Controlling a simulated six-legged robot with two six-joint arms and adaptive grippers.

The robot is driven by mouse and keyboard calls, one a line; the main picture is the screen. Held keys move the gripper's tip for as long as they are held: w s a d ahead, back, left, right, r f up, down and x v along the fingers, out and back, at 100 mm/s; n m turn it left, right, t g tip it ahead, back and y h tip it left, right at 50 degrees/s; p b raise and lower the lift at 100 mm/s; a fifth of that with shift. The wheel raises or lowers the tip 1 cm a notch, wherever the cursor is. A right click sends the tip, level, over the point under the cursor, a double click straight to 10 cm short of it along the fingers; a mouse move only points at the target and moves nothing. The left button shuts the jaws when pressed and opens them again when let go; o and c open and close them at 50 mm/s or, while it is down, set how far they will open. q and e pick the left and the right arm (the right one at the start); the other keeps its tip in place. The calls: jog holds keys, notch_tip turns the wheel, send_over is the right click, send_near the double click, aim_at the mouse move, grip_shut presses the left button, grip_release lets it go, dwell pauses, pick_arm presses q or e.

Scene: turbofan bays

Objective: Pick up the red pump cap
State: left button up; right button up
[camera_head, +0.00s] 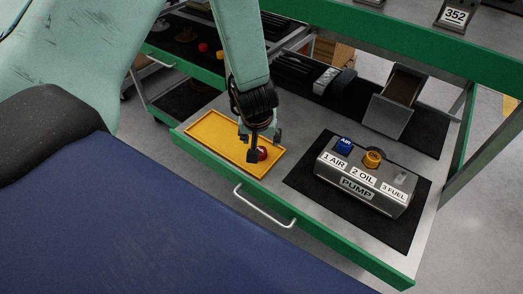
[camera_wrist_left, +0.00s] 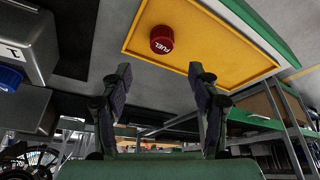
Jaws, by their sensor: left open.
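The red pump cap (camera_head: 262,153) lies in the yellow tray (camera_head: 207,125) on the bench top. In the left wrist view the red cap (camera_wrist_left: 162,39), marked FUEL, sits inside the tray (camera_wrist_left: 225,60), beyond the fingertips. My left gripper (camera_head: 261,146) is over the tray, close to the cap and partly in front of it. In the wrist view the left gripper (camera_wrist_left: 160,75) has its two fingers apart with nothing between them. I cannot tell the exact height of the fingertips over the tray. My right gripper is not in view.
The grey pump box (camera_head: 357,187) stands on a black mat (camera_head: 299,177) at right, with a blue AIR cap (camera_head: 344,146) and an orange cap (camera_head: 372,159). Its 3 FUEL position shows no red cap. A green front edge with a handle (camera_head: 265,208) borders the bench.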

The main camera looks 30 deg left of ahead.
aim_at(260, 149)
pick_arm(q)
jog(key=shift+w+d+f+b, duration=0.2)
jog(key=shift+f+b, duration=0.05)
jog(key=shift+f, duration=0.25)
jog(key=shift+w+d+f+b, duration=0.15)
jog(key=shift+f+b, duration=0.1)
jog(key=shift+f, duration=0.25)
jog(key=f, duration=0.1)
jog(key=a+f+b, duration=0.1)
jog(key=f, duration=0.1)
jog(key=w+a+f+b, duration=0.1)
jog(key=shift+f, duration=0.4)
jog(key=shift+w+d+f, duration=0.15)
jog(key=shift+w+d, duration=0.05)
jog(key=shift+w, duration=0.05)
jog(key=shift+s+a, duration=0.1)
jog(key=shift+a, duration=0.15)
jog(key=shift+c, duration=1.3)
jog(key=shift+d, duration=0.15)
jog(key=c, duration=0.4)
jog(key=shift+c, duration=0.9)
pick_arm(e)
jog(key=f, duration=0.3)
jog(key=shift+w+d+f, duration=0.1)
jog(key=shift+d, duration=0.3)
